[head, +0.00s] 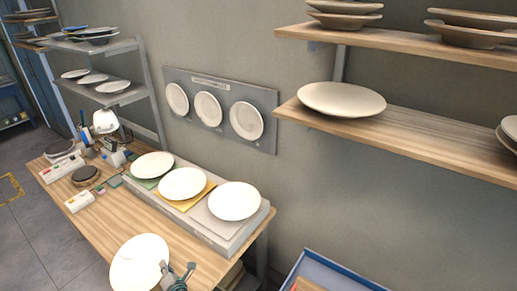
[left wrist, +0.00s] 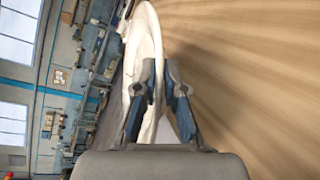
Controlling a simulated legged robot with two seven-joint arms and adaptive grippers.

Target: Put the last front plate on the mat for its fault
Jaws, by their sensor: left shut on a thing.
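My left gripper (head: 178,274) is at the front edge of the wooden table, shut on a white plate (head: 138,263). The held plate is tilted and also shows edge-on between the fingers in the left wrist view (left wrist: 146,60). A long grey board on the table carries three mats in a row. A plate (head: 152,165) covers most of the green mat (head: 141,181), a plate (head: 183,184) lies on the yellow mat (head: 189,203), and a plate (head: 235,201) lies on the grey mat (head: 216,230). My right gripper is not in view.
A wall panel (head: 222,83) behind the table displays three plates. Wooden shelves (head: 420,145) at the right hold more plates. Small tools and devices crowd the table's left end. A blue-edged bin (head: 340,270) stands at the lower right. The table front (head: 115,217) has bare wood.

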